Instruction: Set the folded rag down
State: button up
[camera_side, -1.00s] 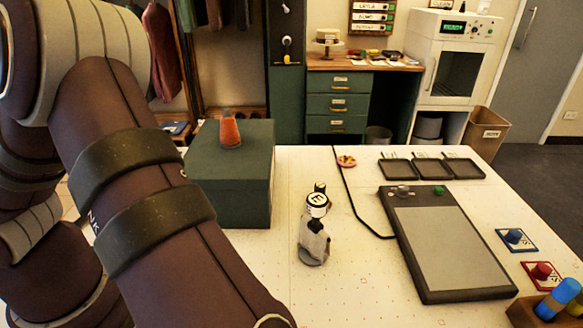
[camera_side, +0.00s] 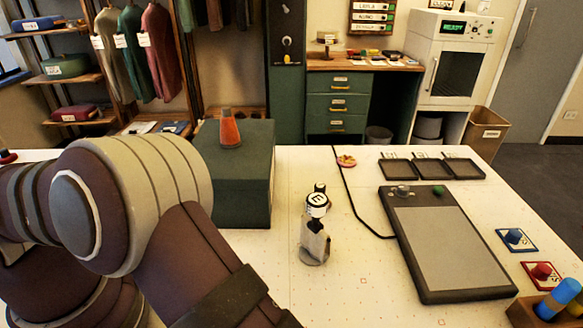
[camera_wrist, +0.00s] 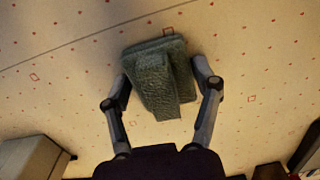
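The folded rag (camera_wrist: 155,88) is a dark grey-green bundle in the wrist view, with a narrower fold towards the camera. My gripper (camera_wrist: 160,66) has one finger on each side of it, and the fingertips appear to press on the rag's sides. The pale table surface (camera_wrist: 70,75) with red marks lies beyond the rag. I cannot tell whether the rag touches it. In the side view neither the rag nor my gripper shows.
In the side view, a green block (camera_side: 240,185) with an orange cone (camera_side: 230,130) stands at left. A small bottle-like stamp (camera_side: 315,235) stands mid-table. A dark-framed tablet (camera_side: 447,245) lies to its right, with small trays (camera_side: 432,168) behind.

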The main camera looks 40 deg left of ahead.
jog(key=o, duration=0.3)
